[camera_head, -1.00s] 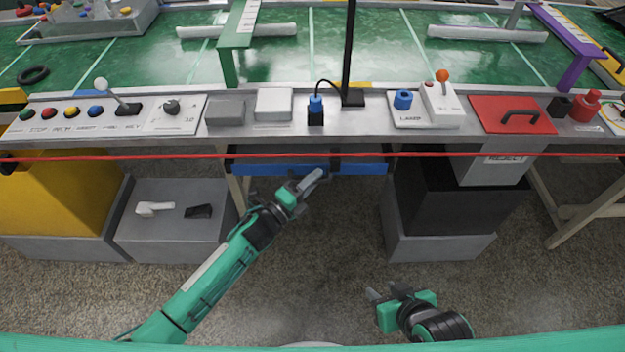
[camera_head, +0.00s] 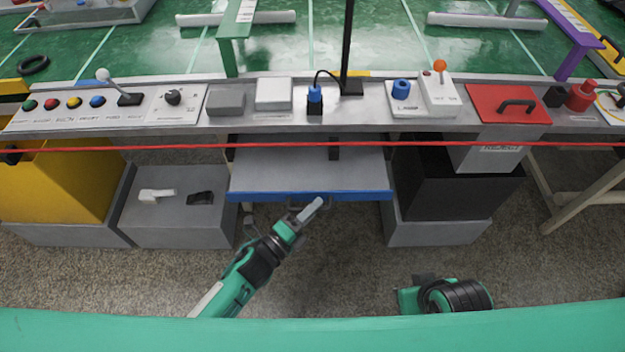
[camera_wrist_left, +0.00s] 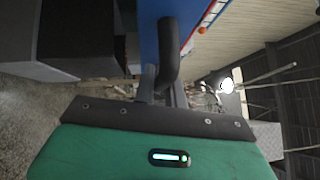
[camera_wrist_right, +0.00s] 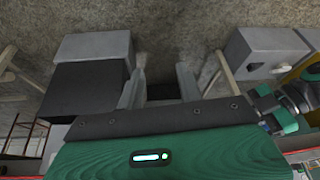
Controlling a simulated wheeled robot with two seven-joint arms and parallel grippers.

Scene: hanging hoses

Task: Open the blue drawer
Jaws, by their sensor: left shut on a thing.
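The blue drawer (camera_head: 270,195) is pulled out from under the bench, and its grey inside shows in the head view. A black object stands near the back of the drawer. In the left wrist view the blue front (camera_wrist_left: 150,40) carries a dark handle (camera_wrist_left: 168,50). My left gripper (camera_head: 312,210) is at the drawer's front edge, shut on the handle, with its fingers (camera_wrist_left: 160,88) around it. My right gripper (camera_wrist_right: 158,85) is low and to the right, away from the drawer. Its fingers are apart with nothing between them.
A red line (camera_head: 440,144) runs across in front of the bench edge. A grey box (camera_head: 180,225) stands left of the drawer, and a black bin (camera_head: 455,195) stands right of it. The floor in front is clear.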

